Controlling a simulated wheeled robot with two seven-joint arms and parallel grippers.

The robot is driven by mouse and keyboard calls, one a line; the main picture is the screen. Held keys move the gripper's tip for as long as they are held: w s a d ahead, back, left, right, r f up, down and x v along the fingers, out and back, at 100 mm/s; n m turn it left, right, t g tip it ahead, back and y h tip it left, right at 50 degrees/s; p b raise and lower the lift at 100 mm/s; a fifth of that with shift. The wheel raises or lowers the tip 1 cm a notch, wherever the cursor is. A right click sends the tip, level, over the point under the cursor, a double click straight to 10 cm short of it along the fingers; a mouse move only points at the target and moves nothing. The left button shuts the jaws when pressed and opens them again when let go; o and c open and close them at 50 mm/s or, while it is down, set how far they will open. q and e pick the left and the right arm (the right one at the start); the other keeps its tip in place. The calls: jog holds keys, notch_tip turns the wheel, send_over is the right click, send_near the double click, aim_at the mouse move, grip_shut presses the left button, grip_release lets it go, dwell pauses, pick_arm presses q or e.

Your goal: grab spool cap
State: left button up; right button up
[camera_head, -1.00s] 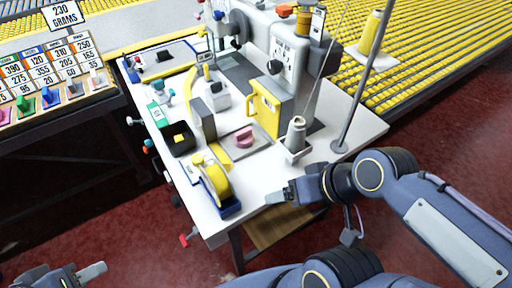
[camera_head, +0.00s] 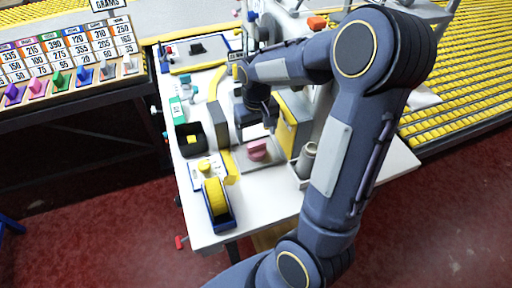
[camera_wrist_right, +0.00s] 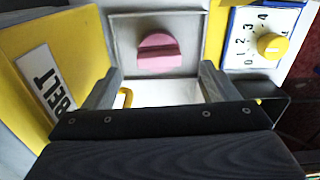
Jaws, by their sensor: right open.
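A small pink knob-like piece (camera_head: 257,149) rests on a grey square plate (camera_head: 243,163) on the white sewing table. It also shows in the right wrist view (camera_wrist_right: 158,50), ahead of and between the fingertips. No part is clearly marked as the spool cap; I cannot tell whether the pink piece is it. My right gripper (camera_head: 268,127) is just above and behind the pink piece in the head view. In the wrist view its two fingers (camera_wrist_right: 158,88) are spread with nothing between them. My left gripper is out of view.
A yellow box marked BELT (camera_wrist_right: 75,60) stands close beside my right gripper. A numbered dial panel (camera_wrist_right: 250,30) with a yellow knob lies on the other side. A black tray (camera_head: 181,151), a yellow tape roll (camera_head: 215,195) and a thread cone (camera_head: 307,160) stand around the plate.

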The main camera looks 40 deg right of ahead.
aim_at(257, 144)
notch_tip(257, 144, down, 7)
jog(key=shift+w+d+f, duration=0.15)
jog(key=shift+f, duration=0.05)
dwell(0.3)
jog(key=c, duration=1)
jog(key=shift+r, duration=0.1)
